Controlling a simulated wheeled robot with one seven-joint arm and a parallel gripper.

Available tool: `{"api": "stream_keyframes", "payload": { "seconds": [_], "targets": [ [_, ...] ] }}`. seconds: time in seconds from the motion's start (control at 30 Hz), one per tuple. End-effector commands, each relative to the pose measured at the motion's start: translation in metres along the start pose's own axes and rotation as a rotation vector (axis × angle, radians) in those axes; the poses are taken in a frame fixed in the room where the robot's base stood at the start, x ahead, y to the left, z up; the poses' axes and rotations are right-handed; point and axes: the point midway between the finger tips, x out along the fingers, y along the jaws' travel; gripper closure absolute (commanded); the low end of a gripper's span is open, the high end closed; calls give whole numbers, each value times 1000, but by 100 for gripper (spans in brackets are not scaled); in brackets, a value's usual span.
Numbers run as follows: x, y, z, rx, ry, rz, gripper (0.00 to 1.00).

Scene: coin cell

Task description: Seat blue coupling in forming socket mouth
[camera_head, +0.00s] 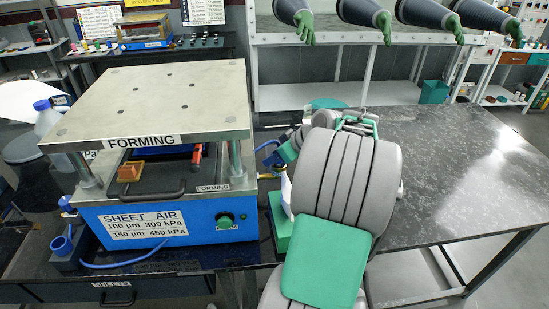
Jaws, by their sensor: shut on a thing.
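My gripper (284,156) is at the right side of the forming press (150,215), mostly hidden behind my own grey and green arm. A curved blue piece (268,147), seemingly the blue coupling or its hose, shows at its tip, close to the press's right post. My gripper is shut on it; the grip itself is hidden. I cannot make out the forming socket mouth for certain; whether the coupling touches it is hidden. A dark block with a blue round cup (62,245) sits at the press's front left corner, with a blue hose (125,262) beside it.
The press has a wide metal top plate (150,100) on posts, and a tray with a dark handle (150,190). A bottle with a blue cap (47,118) stands at its left. The dark stone table (450,170) at right is clear. Glove ports hang at the back.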

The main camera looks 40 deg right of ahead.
Motion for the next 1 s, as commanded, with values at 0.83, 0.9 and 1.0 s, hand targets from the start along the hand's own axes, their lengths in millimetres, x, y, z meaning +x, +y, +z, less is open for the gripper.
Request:
{"api": "stream_keyframes", "payload": {
  "seconds": [0.83, 0.9, 1.0],
  "targets": [
    [-41, 2, 3, 4, -2, 3, 51],
    [-55, 1, 3, 3, -3, 3, 51],
    [-70, 1, 3, 4, -2, 1, 51]
  ]
}}
